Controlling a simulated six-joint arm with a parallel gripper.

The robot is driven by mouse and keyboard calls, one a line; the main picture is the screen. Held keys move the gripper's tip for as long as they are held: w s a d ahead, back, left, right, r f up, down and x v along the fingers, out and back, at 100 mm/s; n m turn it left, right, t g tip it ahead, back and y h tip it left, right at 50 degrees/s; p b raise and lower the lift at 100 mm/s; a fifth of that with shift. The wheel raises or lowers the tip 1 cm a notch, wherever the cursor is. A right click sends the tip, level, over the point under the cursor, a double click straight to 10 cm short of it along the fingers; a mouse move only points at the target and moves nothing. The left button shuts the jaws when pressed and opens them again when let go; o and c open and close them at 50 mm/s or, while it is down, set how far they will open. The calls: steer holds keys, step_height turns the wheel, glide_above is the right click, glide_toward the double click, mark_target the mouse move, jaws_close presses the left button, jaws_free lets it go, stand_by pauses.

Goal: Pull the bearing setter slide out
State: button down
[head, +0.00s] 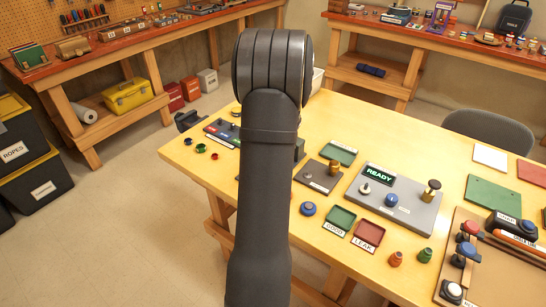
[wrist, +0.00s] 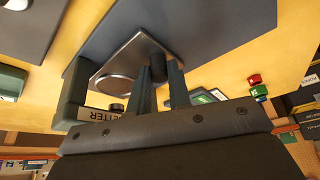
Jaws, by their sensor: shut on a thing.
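In the wrist view, the bearing setter slide (wrist: 133,52) is a grey metal plate with a round recess, lying out on a dark base. A label ending in "ETTER" (wrist: 97,115) is on the dark green setter body (wrist: 72,100) beside it. My gripper (wrist: 160,73) is shut on a small dark knob (wrist: 157,58) at the slide's edge. How far the slide is out of the body is hard to tell. In the head view, my arm hides the gripper and most of the setter.
A grey panel with a READY display (head: 380,174) stands right of my arm. Green (head: 340,220) and red (head: 368,234) trays lie in front of it. A blue knob-like piece (head: 308,209) is close to my arm. Small coloured cups (head: 200,148) are on the left.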

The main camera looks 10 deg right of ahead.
steer(key=shift+s, duration=0.1)
steer(key=s+a, duration=0.7)
steer(key=shift+s+a, duration=0.3)
steer(key=shift+a, duration=0.05)
steer(key=c, duration=1.4)
jaws_free()
steer(key=shift+s+a, duration=0.1)
steer(key=shift+c, duration=0.2)
steer(key=shift+o, duration=0.6)
steer(key=shift+r, duration=0.25)
steer(key=v, duration=1.7)
